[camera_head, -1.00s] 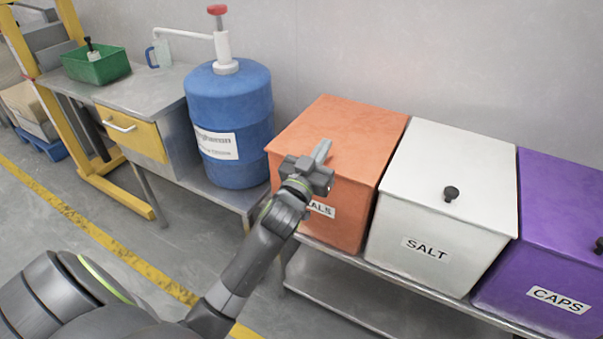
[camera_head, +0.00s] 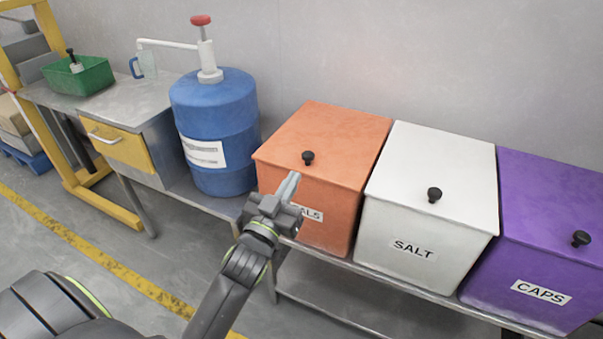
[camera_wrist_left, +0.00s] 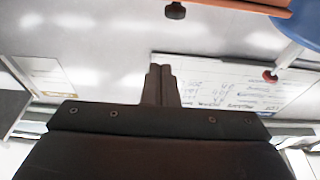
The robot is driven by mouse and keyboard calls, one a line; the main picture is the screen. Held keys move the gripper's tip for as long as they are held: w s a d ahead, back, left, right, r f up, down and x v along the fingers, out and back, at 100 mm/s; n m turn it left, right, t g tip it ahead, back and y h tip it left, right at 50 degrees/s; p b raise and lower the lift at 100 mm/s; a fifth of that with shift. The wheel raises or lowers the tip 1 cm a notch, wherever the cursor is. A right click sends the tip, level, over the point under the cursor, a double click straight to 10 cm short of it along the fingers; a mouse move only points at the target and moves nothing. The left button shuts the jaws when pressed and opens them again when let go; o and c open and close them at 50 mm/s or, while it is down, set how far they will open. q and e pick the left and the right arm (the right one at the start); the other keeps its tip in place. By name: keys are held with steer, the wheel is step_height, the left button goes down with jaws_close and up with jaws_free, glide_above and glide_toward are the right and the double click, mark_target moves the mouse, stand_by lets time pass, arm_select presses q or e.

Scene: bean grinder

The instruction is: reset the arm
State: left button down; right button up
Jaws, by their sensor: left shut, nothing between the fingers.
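My left gripper (camera_head: 290,186) shows in the head view in front of the orange box (camera_head: 325,140), covering part of the label on its front. Its fingers are shut together with nothing between them. In the left wrist view the shut fingers (camera_wrist_left: 160,85) point up the picture, with a wall and a whiteboard behind them. The orange box's lid is down, and its black knob (camera_head: 308,157) is clear of the gripper. My right gripper is not in view.
A white SALT box (camera_head: 430,160) and a purple CAPS box (camera_head: 550,195) stand right of the orange box. A blue drum (camera_head: 215,120) with a pump stands to its left. Farther left are a desk with a yellow drawer (camera_head: 125,148) and a green bin (camera_head: 85,78).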

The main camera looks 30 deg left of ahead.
arm_select(q)
steer(key=s+a+f+g, duration=0.1)
steer(key=s+f+g, duration=0.15)
steer(key=f, duration=0.85)
steer(key=s+a+f+g+y, duration=0.15)
steer(key=f+g, duration=0.25)
steer(key=f, duration=0.7)
steer(key=s+a+f+g+h, duration=0.1)
steer(key=s+f+g, duration=0.2)
steer(key=f, duration=0.8)
steer(key=s+f+g, duration=0.5)
steer(key=s+f, duration=0.7)
steer(key=s, duration=0.4)
steer(key=s+f+g, duration=0.5)
steer(key=s+f, duration=0.7)
steer(key=s, duration=0.3)
steer(key=s+r+p, duration=0.4)
steer(key=r+p, duration=0.5)
steer(key=p, duration=0.3)
steer(key=shift+s+d, duration=0.3)
steer(key=shift+s, duration=0.1)
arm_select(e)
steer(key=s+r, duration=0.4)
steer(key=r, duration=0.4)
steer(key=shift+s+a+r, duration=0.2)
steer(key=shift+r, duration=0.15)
